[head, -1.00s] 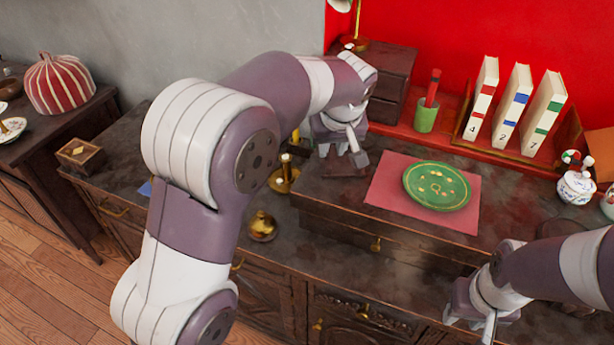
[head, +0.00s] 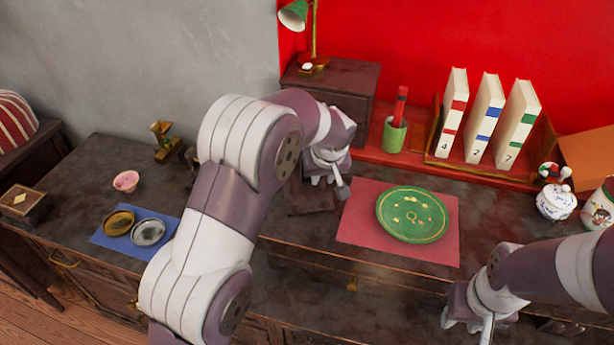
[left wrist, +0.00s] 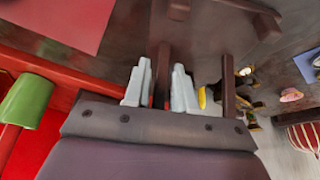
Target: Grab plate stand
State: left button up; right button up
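The plate stand (head: 312,195) is a dark wooden piece on the dark cabinet top, left of the red mat, partly hidden by my left gripper (head: 328,180). In the left wrist view, one of its upright bars (left wrist: 162,75) stands between the two grey fingers of my left gripper (left wrist: 160,88), and another bar (left wrist: 228,85) is to the right. The fingers are apart on either side of the bar, with narrow gaps; firm contact does not show. My right gripper (head: 468,322) is open and empty at the lower right, in front of the cabinet.
A green plate (head: 412,214) lies on a red mat (head: 360,225) right of the stand. A green cup (head: 394,135), books (head: 484,117) and a lamp (head: 293,15) are behind. Small dishes sit on a blue mat (head: 108,241) at left. A sugar bowl (head: 556,203) is at right.

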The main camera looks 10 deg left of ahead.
pick_arm(q)
jog(key=shift+s+r, duration=0.1)
grip_shut()
